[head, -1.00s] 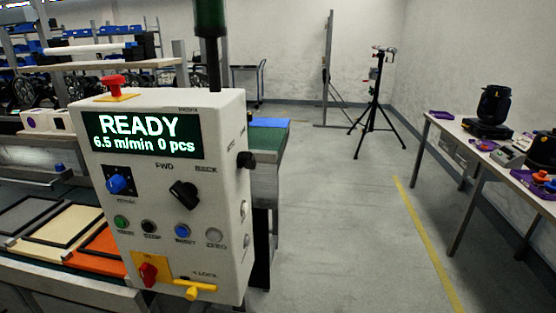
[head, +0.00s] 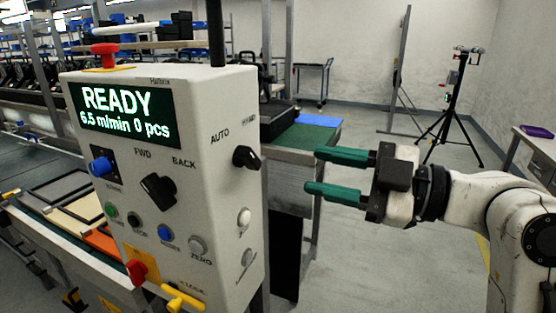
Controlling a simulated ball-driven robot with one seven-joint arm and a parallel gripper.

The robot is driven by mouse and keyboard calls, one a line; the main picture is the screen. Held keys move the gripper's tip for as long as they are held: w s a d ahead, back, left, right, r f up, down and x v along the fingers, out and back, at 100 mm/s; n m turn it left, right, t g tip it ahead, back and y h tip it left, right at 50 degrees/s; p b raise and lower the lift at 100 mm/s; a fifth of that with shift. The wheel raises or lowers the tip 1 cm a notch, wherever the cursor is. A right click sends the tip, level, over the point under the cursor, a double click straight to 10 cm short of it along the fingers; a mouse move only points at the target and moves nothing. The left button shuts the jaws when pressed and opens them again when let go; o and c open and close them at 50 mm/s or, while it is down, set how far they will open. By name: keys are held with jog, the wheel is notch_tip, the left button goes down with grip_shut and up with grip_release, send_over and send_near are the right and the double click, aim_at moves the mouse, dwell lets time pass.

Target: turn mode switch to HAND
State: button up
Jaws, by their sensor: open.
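The mode switch (head: 246,157) is a black knob on the right side face of the white control box (head: 224,195). The words AUTO and HAND stand above it, AUTO on the left and HAND on the right. Which word the knob points to I cannot tell. My gripper (head: 313,170) is to the right of the switch, with its two green fingers apart and pointing left towards the box. It is empty, and a clear gap lies between the fingertips and the knob.
The box front has a READY display (head: 122,114), a larger black FWD/BACK knob (head: 157,190), a blue knob (head: 101,166) and several buttons. A red emergency button (head: 104,54) sits on top and a yellow lock handle (head: 183,298) below. A tripod (head: 449,105) stands behind on open floor.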

aim_at(255, 158)
jog(key=p+x, duration=0.1)
jog(key=x, duration=0.9)
jog(key=shift+a+f, duration=0.1)
jog(key=shift+a, duration=0.05)
grip_shut()
